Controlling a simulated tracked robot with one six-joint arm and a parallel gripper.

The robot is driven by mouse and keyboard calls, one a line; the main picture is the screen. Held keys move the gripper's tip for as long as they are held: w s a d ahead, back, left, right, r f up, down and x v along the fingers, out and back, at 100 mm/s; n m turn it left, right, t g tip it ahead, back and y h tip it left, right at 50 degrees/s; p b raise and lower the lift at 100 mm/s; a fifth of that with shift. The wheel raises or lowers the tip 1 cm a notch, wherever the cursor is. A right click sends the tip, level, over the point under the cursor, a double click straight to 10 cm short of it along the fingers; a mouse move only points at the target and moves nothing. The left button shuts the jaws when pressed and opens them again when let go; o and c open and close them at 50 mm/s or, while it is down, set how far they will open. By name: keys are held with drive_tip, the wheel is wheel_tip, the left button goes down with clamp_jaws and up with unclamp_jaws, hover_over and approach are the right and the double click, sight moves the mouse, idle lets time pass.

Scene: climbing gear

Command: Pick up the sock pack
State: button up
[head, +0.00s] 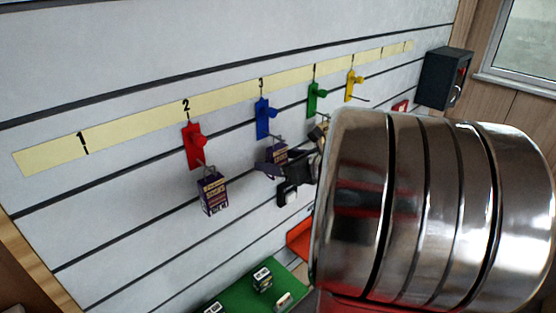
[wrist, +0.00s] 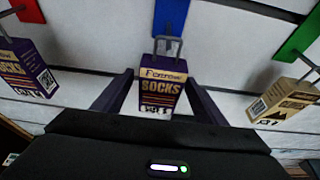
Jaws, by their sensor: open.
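A purple and tan sock pack (wrist: 161,85) hangs from a wire hook on the blue holder, in the middle of the wrist view. It also shows in the head view (head: 277,152), partly covered by my gripper. My gripper (wrist: 159,92) is open, with one finger on each side of this pack; I cannot tell whether they touch it. A second purple sock pack (head: 212,194) hangs on the red holder, and it shows at the left of the wrist view (wrist: 27,70).
A tan pack (wrist: 285,101) hangs close on the right, under the green holder (head: 316,97). The yellow holder (head: 353,85) and a dark box (head: 444,78) are farther right. A green surface (head: 240,293) with small boxes lies below. My arm hides much of the right side.

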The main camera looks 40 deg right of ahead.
drive_tip(key=c, duration=1.1)
drive_tip(key=shift+c, duration=0.2)
drive_tip(key=shift+r, duration=0.55)
drive_tip(key=shift+s+r, duration=0.2)
drive_tip(key=shift+r, duration=0.05)
drive_tip(key=s, duration=1.7)
drive_tip(key=shift+s+d, duration=0.25)
drive_tip(key=shift+s, duration=0.1)
